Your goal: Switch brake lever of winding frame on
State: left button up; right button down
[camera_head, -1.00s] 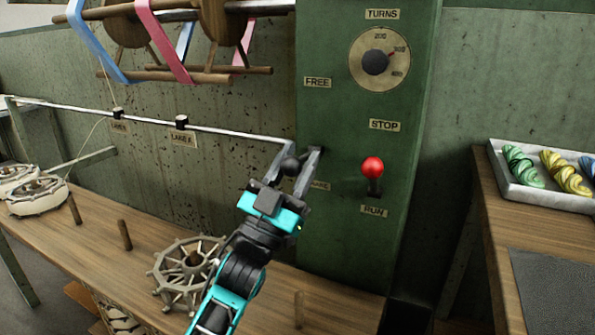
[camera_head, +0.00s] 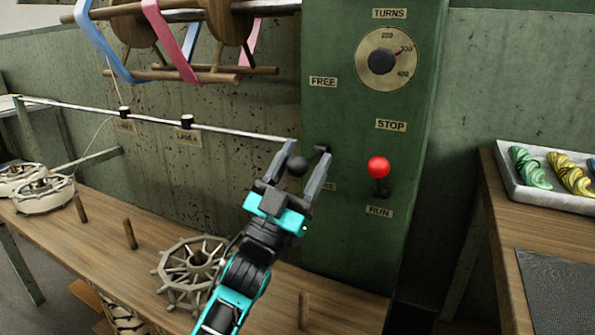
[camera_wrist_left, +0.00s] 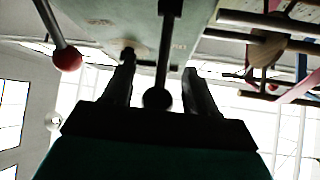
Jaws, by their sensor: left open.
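The brake lever of the winding frame (camera_head: 297,166) has a black ball knob and a short arm from the green panel. It sits below the FREE label (camera_head: 323,82); a lower label is mostly hidden by a finger. My left gripper (camera_head: 309,150) is open, with its fingers on either side of the knob. In the left wrist view the dark lever knob (camera_wrist_left: 157,98) hangs between the two open fingers (camera_wrist_left: 160,80); I cannot tell whether they touch it. My right gripper is not in view.
A red-knobbed lever (camera_head: 378,168) between the STOP and RUN labels stands close to the right of my gripper. A TURNS dial (camera_head: 382,61) is above. A spoked wheel (camera_head: 190,270) lies on the bench below. A tray of skeins (camera_head: 545,198) is at right.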

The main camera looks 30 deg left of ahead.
pick_arm(q)
jog(key=v, duration=1.2)
jog(key=shift+s+f, duration=0.25)
jog(key=shift+f, duration=0.1)
jog(key=shift+a, duration=0.1)
